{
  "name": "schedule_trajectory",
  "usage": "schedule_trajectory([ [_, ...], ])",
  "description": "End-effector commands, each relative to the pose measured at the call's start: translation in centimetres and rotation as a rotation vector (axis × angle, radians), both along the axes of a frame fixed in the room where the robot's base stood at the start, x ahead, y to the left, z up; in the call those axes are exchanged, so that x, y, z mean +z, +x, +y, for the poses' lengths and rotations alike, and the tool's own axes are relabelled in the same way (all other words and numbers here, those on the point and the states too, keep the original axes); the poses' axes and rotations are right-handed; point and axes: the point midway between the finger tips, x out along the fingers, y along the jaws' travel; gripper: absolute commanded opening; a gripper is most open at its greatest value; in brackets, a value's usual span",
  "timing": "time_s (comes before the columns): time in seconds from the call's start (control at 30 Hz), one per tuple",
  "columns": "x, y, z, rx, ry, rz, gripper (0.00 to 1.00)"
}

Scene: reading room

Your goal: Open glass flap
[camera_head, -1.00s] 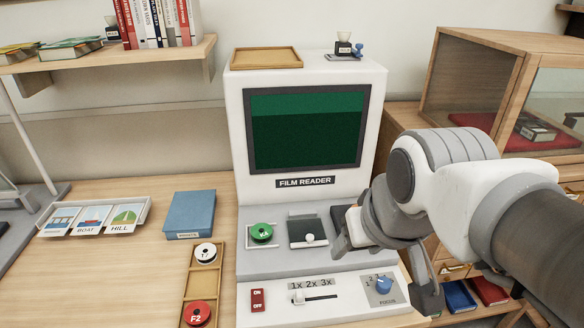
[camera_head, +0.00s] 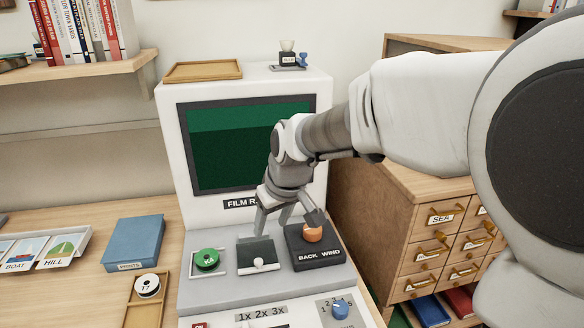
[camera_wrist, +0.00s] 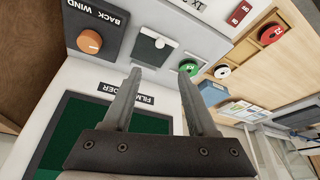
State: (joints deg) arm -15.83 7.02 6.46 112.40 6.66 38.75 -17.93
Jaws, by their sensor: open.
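The glass flap (camera_head: 256,252) is a small dark square pane with a pale knob at its front edge. It lies flat in the sloping deck of the white film reader (camera_head: 212,280), between the green reel and the back/wind block. My gripper (camera_head: 272,226) is open and empty, pointing down just behind and above the flap. I cannot tell from the head view whether a finger touches it. In the wrist view the flap (camera_wrist: 152,49) shows beyond the open gripper (camera_wrist: 161,73), apart from the fingertips.
The green reel (camera_head: 207,260) sits left of the flap. The back/wind block with its orange knob (camera_head: 313,233) is close on the right. The reader's screen (camera_head: 220,160) rises behind my gripper. A blue focus dial (camera_head: 340,311) is in front.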

Motion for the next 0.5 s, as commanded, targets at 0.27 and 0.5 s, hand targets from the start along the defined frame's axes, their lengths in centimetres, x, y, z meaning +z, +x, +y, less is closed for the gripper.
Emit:
schedule_trajectory([
  [0.27,-2.0,0.9,1.5,0.029,0.002,0.005,0.58],
  [0.5,-6.4,2.2,2.4,0.026,0.0,0.009,0.58],
])
